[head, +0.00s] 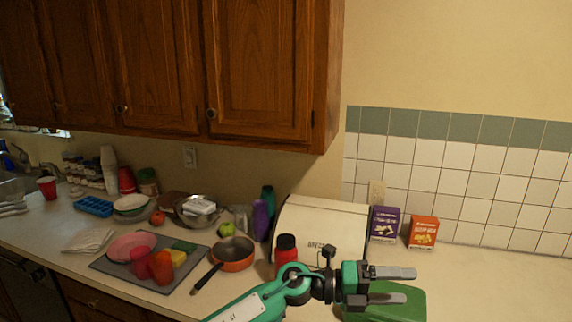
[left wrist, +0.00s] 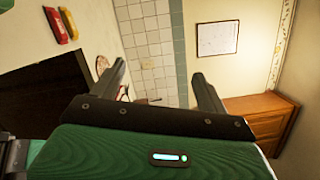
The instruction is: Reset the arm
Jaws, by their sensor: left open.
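My left gripper (head: 412,285) reaches in from the bottom of the head view, its two grey fingers pointing right. The fingers are apart with nothing between them. It is in front of the cream bread box (head: 322,222) and above the counter. In the left wrist view the left gripper's fingers (left wrist: 160,85) stand apart, with a tiled wall behind them. A green object (head: 400,303) shows just below and behind the fingers; I cannot tell what it is. My right gripper is not in view.
A red bottle (head: 285,255) stands close to my left arm. An orange pan (head: 232,254) and a grey mat (head: 110,268) with dishes lie left. Purple (head: 384,224) and orange (head: 423,232) boxes stand by the wall. The counter at right (head: 490,285) is clear.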

